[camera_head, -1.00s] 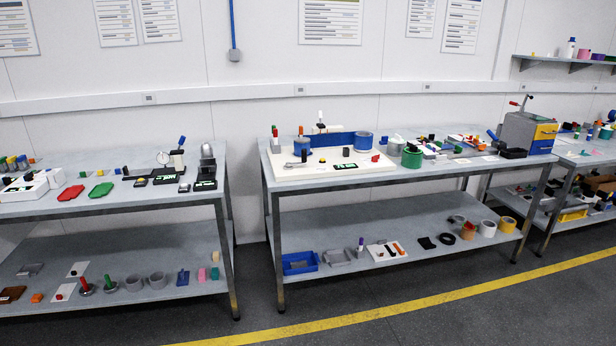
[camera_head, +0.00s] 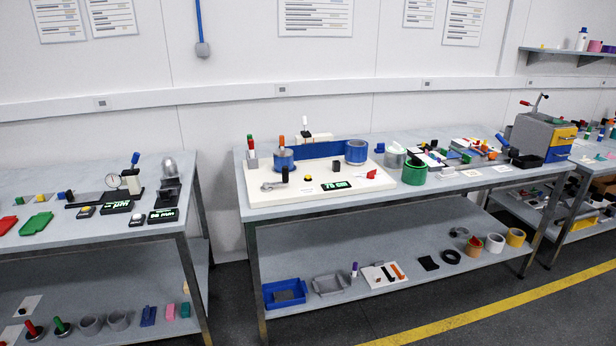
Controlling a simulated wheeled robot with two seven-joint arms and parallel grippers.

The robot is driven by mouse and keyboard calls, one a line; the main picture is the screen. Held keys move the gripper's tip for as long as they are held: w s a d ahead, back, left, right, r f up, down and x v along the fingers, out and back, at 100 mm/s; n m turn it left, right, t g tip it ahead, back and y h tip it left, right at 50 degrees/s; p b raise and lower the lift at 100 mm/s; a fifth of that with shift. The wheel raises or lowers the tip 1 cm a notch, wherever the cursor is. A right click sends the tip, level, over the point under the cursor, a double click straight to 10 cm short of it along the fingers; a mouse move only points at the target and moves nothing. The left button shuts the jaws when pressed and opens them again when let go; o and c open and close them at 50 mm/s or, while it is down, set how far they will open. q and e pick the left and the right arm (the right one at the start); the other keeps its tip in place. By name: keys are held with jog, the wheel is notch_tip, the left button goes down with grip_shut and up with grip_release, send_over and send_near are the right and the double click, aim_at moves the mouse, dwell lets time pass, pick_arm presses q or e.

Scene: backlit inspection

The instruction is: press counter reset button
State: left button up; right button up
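A white board (camera_head: 345,198) lies on the left part of the middle table. A small black counter display with green digits (camera_head: 336,185) sits near its front. A small dark button-like piece (camera_head: 308,178) is just left of the display; I cannot tell for sure that it is the reset button. A blue strip (camera_head: 318,151) runs along the board's back between blue rolls, one of them on the right (camera_head: 356,151). Two more green-digit displays (camera_head: 118,206) (camera_head: 163,215) sit on the left table. Neither of my grippers is in view.
The middle table (camera_head: 450,185) also holds a green roll (camera_head: 413,172) and a grey machine (camera_head: 535,135) at its right. Its lower shelf carries a blue bin (camera_head: 285,292) and several rolls. A floor gap separates it from the left table (camera_head: 60,250).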

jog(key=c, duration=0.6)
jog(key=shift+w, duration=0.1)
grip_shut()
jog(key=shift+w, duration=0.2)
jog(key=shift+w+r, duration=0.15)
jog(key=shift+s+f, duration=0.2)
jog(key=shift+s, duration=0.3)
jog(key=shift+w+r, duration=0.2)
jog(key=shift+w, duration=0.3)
